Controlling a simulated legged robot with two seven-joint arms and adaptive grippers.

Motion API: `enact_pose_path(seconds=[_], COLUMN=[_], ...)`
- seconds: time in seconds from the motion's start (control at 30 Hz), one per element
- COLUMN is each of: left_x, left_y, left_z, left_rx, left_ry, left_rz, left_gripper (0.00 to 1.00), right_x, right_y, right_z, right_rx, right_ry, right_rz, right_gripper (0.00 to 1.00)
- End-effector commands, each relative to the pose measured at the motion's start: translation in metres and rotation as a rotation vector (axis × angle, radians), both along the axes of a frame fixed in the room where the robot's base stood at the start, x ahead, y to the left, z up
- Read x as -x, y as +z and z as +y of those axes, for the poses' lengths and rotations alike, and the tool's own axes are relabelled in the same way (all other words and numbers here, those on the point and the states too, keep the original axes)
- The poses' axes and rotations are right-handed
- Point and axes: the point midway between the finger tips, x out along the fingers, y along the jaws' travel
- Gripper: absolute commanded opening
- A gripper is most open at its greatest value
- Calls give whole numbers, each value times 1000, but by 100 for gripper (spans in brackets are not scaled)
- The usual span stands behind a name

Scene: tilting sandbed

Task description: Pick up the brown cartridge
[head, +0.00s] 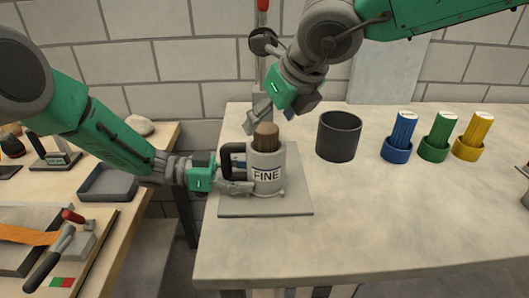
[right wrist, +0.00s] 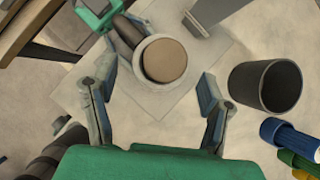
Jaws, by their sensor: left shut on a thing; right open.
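The brown cartridge (head: 266,138) stands upright in a light grey holder (head: 280,178) labelled FINE, with only its top part showing above the rim. In the right wrist view the cartridge's round end (right wrist: 165,60) lies inside the holder's pale ring. My left gripper (head: 240,187) is shut on the holder at its left side, by the black handle (head: 228,160). My right gripper (head: 272,114) is open just above the cartridge. In the right wrist view its two fingers (right wrist: 159,80) are spread either side of the holder, with no contact visible.
The holder stands on a square grey plate (head: 300,205) on the table. To its right are an empty-looking dark cup (head: 338,138) and blue (head: 398,145), green (head: 436,140) and yellow (head: 475,137) cartridges in matching cups. The front right of the table is clear.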

Motion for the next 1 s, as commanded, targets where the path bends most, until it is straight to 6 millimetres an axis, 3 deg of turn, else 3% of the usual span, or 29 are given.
enact_pose_path(seconds=[0.43,0.73,0.77,0.9,1.0], left_x=[1,0,0,0,0], left_y=[-3,-3,-2,-2,-2], left_z=[0,0,0,0,0], left_rx=[-6,-6,-6,-6,-6], left_ry=[1,2,2,2,2], left_rz=[3,3,3,3,2], left_gripper=[38,38,38,38,38], right_x=[-24,-26,-26,-26,-26], right_y=[-45,-49,-49,-49,-49], right_z=[9,11,11,11,11], right_rx=[0,-2,-2,-2,-2], right_ry=[1,1,1,1,1], right_rz=[0,-1,-1,-1,-2], right_gripper=[68,68,61,12,8])
